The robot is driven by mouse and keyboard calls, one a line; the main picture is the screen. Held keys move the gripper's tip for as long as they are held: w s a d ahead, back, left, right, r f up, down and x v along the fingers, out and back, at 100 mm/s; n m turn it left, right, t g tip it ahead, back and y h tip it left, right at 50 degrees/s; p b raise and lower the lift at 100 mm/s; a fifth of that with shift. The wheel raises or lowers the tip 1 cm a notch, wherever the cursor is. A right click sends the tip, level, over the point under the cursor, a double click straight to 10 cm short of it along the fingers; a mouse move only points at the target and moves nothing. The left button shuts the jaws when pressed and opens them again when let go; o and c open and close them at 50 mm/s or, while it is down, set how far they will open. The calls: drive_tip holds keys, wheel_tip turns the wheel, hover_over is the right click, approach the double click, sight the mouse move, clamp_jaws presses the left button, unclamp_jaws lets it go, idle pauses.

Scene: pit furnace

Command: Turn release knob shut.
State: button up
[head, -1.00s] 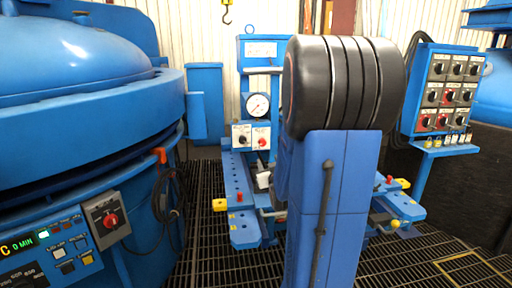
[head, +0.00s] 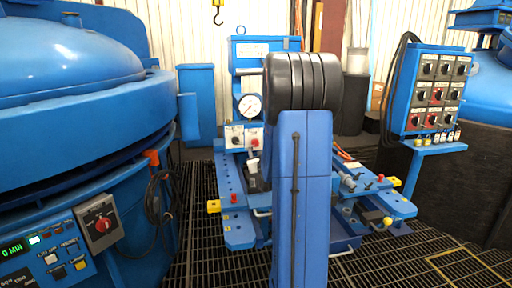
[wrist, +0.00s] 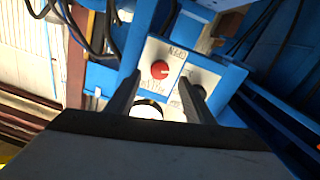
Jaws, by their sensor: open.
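Two small knob plates sit on the blue stand below a round pressure gauge (head: 249,106). The left plate has a dark knob (head: 236,140), and the right has a red knob (head: 255,142). I cannot read which is labelled release. In the wrist view, the red knob (wrist: 160,69) lies ahead between the fingertips, on a pale labelled plate. The dark knob (wrist: 197,85) is partly behind the right finger. My gripper (wrist: 159,79) is open and empty, facing the plates; contact cannot be told. In the head view my arm hides much of the stand's right side.
A blue furnace vessel (head: 75,105) with a control panel fills the left. A control box (head: 437,92) with several knobs stands at the right. The stand's blue base (head: 240,228) spreads over the floor grating. Cables (wrist: 95,35) hang near the plates in the wrist view.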

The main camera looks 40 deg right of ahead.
sight(256, 144)
drive_tip(key=shift+x, duration=2.9)
drive_tip(key=c, duration=1)
